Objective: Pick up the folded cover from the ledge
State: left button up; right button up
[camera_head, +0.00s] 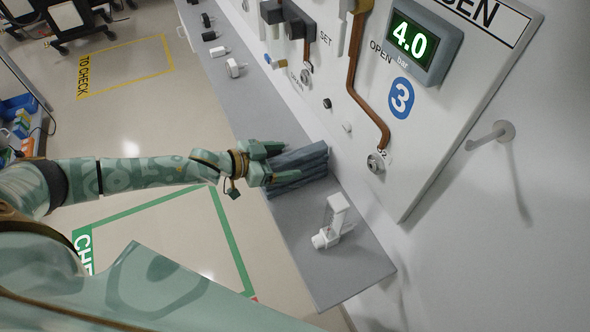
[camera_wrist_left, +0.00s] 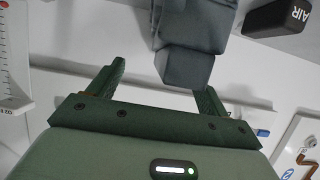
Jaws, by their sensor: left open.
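The folded cover (camera_head: 306,162) is a blue-grey stack of cloth lying on the grey ledge (camera_head: 345,264), close to the wall. My left gripper (camera_head: 279,163) is open at the cover's left end, its fingers pointing toward it. In the left wrist view the cover (camera_wrist_left: 186,67) shows ahead of the open left gripper (camera_wrist_left: 164,76), nearer the right-hand finger. I cannot tell whether a finger touches it. My right gripper is not in view.
The wall panel (camera_head: 437,135) with a copper pipe (camera_head: 365,100) and a 4.0 bar display (camera_head: 412,38) rises behind. A peg (camera_head: 490,137) sticks out of the wall at right.

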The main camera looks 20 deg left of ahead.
pick_arm(q)
jog(key=shift+x, duration=1.15)
jog(key=c, duration=1.6)
jog(key=shift+r, duration=0.1)
